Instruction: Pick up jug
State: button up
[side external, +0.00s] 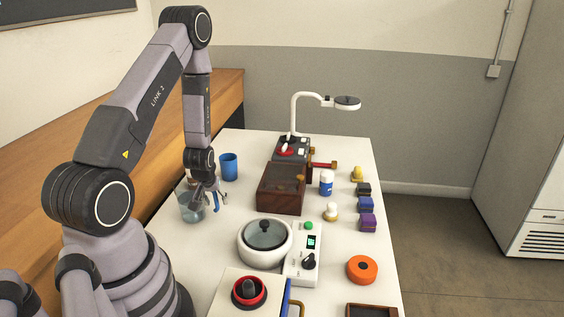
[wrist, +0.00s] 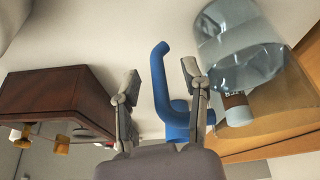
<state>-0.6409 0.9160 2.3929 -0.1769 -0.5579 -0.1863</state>
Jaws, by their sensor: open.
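A clear, round vessel, which looks like the jug (side external: 191,208), stands at the left edge of the white table; it also shows at the upper right of the wrist view (wrist: 232,50). A curved blue piece like a handle (wrist: 160,75) stands between my fingers in the wrist view and shows just right of the clear vessel in the side view (side external: 215,202). I cannot tell whether it joins the vessel. My gripper (wrist: 161,70) is open, its fingers on either side of the blue piece, apart from it. In the side view my gripper (side external: 212,195) partly hides the vessel.
A blue cup (side external: 229,167) stands behind my gripper. A brown wooden box (side external: 280,203) is to the right, and a lidded white pot (side external: 265,257) is in front. A labelled cylinder (wrist: 236,108) sits beside the vessel. A wooden bench (side external: 150,130) runs along the left.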

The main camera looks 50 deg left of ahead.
jog(key=shift+w+a+f, duration=0.15)
jog(key=shift+f, duration=0.35)
grip_shut()
jog(key=shift+r, duration=0.2)
